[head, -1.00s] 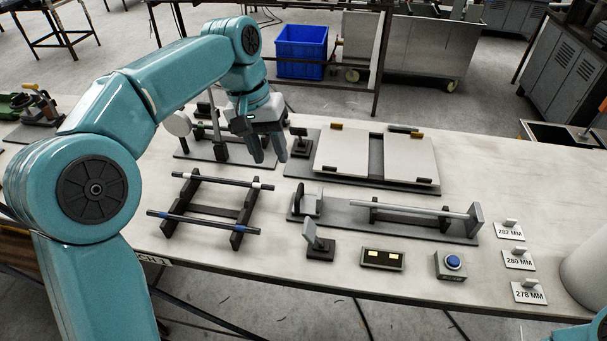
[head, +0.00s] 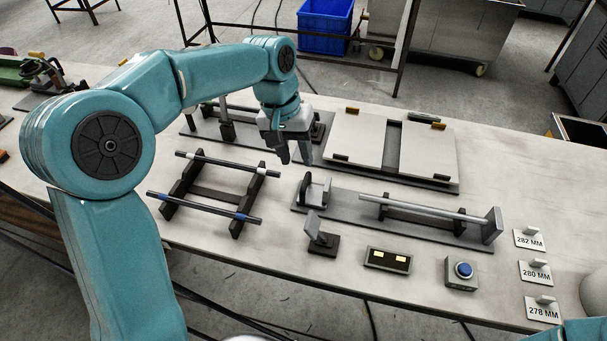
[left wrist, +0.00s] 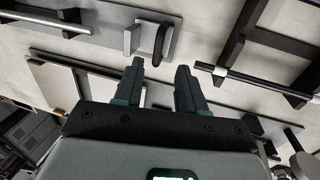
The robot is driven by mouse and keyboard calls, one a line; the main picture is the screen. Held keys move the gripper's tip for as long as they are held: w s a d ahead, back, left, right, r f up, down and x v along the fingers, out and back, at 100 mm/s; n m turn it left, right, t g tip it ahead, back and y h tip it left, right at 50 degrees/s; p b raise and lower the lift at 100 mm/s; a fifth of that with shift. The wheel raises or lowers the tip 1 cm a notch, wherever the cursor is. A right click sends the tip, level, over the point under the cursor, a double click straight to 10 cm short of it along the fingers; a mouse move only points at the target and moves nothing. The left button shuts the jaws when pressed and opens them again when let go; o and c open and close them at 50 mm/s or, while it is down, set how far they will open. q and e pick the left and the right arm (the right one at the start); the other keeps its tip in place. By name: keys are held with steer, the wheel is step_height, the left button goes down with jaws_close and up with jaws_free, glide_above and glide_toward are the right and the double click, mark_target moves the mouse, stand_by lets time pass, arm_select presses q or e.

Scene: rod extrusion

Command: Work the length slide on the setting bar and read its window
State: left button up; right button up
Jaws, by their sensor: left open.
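A long grey bar fixture (head: 345,212) lies in the middle of the table. I take it to be the setting bar, though I cannot tell for sure. An upright block (head: 316,192), which looks like its slide, stands at its left end. A pale rod (head: 420,208) runs to the right end plate. No readable window shows. My left gripper (head: 296,160) is open and empty, pointing down just behind and left of the block, apart from it. In the left wrist view my open fingers (left wrist: 160,66) point toward the block and its dark curved part (left wrist: 159,42). My right gripper is out of view.
A rack with two dark rods (head: 205,187) stands left. Beige panels (head: 358,138) lie behind. In front are a small tilted plate (head: 318,232), a two-light box (head: 388,258), a blue button (head: 463,270) and cards marked 282 (head: 530,240), 280 (head: 536,274) and 278 MM (head: 542,309).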

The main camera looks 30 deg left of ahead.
mark_target(304, 183)
arm_select(q)
steer(key=f, duration=0.2)
steer(key=d+f, duration=0.1)
steer(key=f, duration=0.3)
steer(key=shift+w+d+f, duration=0.1)
steer(key=shift+d+f, duration=0.15)
steer(key=shift+f, duration=0.1)
jaws_close()
steer(key=d, duration=0.2)
steer(key=w+d, duration=0.1)
steer(key=d, duration=0.2)
steer(key=w+d, duration=0.1)
steer(key=d, duration=0.2)
steer(key=shift+d+p, duration=0.15)
steer(key=shift+p, duration=0.15)
steer(key=shift+c, duration=2.2)
jaws_free()
steer(key=shift+d, duration=0.35)
steer(key=o, duration=0.4)
steer(key=shift+o, duration=0.2)
steer(key=shift+a, duration=0.1)
